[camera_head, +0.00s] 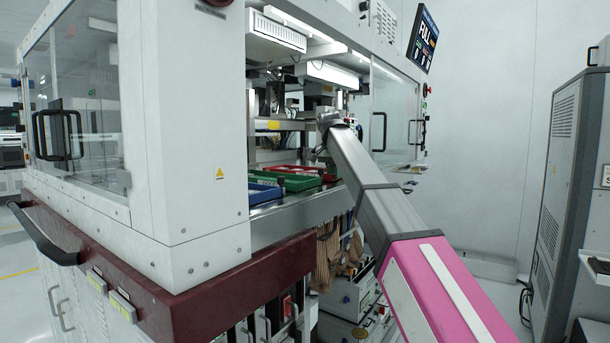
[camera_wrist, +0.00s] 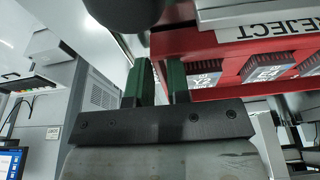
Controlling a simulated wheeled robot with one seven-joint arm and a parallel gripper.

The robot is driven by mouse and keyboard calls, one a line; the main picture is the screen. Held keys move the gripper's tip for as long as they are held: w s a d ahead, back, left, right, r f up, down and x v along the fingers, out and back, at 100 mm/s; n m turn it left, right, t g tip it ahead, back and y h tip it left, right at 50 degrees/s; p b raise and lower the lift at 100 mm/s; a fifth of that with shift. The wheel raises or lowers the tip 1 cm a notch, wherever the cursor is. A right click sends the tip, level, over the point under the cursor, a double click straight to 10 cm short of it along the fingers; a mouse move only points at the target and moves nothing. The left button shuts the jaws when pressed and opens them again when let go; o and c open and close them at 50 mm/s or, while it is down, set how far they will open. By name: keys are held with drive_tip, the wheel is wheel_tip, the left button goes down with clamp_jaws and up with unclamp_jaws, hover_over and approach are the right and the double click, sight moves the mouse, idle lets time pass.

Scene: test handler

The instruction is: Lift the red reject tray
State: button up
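The red reject tray (camera_wrist: 200,43) fills the upper right of the wrist view, with a white REJECT label and several dark chips with white markings in it. My gripper (camera_wrist: 161,75) has two green fingers at the tray's left end, with a narrow gap between them. Red tray wall shows at this gap, but whether both fingers touch it is unclear. In the head view the red tray (camera_head: 328,176) is partly hidden behind my arm, low in the machine's opening. My fingers are not clearly visible there.
A green tray (camera_head: 295,182) and a blue tray (camera_head: 262,194) stand left of the red one on the machine's deck. The white cabinet wall (camera_head: 190,130) rises at the left of the opening, and a glass door (camera_head: 397,110) is at the right. Fixtures hang above.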

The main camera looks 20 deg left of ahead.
drive_tip(key=shift+f, duration=0.1)
clamp_jaws()
drive_tip(key=shift+r, duration=0.75)
drive_tip(key=shift+d, duration=0.15)
drive_tip(key=shift+s+d, duration=0.35)
drive_tip(key=shift+d, duration=0.65)
drive_tip(key=shift+s+d, duration=0.35)
drive_tip(key=shift+d, duration=0.6)
drive_tip(key=shift+s+d, duration=0.35)
drive_tip(key=shift+d, duration=0.75)
